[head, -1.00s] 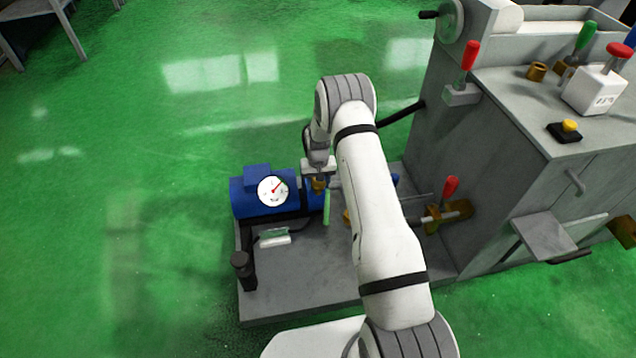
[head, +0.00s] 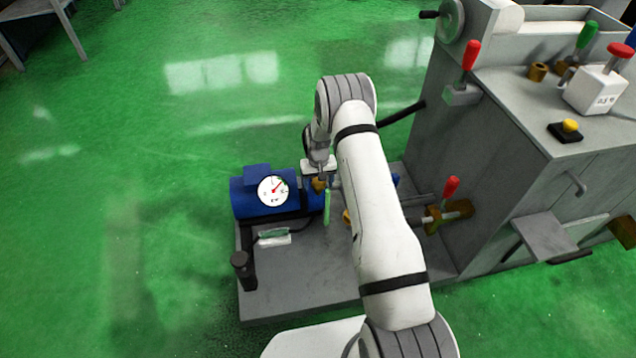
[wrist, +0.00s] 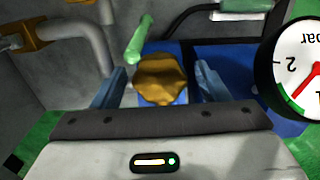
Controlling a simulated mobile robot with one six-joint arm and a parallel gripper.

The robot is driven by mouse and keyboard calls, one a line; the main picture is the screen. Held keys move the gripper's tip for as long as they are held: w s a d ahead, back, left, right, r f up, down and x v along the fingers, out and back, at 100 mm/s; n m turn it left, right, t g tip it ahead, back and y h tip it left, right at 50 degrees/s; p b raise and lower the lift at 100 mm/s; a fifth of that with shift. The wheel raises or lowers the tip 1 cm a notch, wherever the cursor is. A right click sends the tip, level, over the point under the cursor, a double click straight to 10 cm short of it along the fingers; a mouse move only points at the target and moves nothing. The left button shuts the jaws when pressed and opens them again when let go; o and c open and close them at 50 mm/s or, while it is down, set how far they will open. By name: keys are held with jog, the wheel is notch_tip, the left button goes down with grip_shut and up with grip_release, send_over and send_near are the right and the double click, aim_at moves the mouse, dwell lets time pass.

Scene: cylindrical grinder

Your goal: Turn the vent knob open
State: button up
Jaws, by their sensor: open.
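The vent knob is most likely the lobed brass knob (wrist: 161,79) in the middle of the wrist view. In the head view the brass knob (head: 318,184) shows small beside the blue pump (head: 262,205), partly covered by my arm. My gripper (wrist: 160,88) is open, with one blue-grey finger on each side of the knob. A gap shows between the knob and each finger, so it is not gripped. In the head view my gripper (head: 318,172) points down over the knob.
A pressure gauge (wrist: 298,68) stands close on the right in the wrist view. A green lever (wrist: 138,40) rises just behind the knob. Pipes (wrist: 82,35) run at the left. The grinder cabinet (head: 500,150) stands right of my arm. Green floor at the left is clear.

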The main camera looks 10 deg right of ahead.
notch_tip(320, 180, up, 8)
jog(key=shift+f+p, duration=0.1)
jog(key=shift+p, duration=1.05)
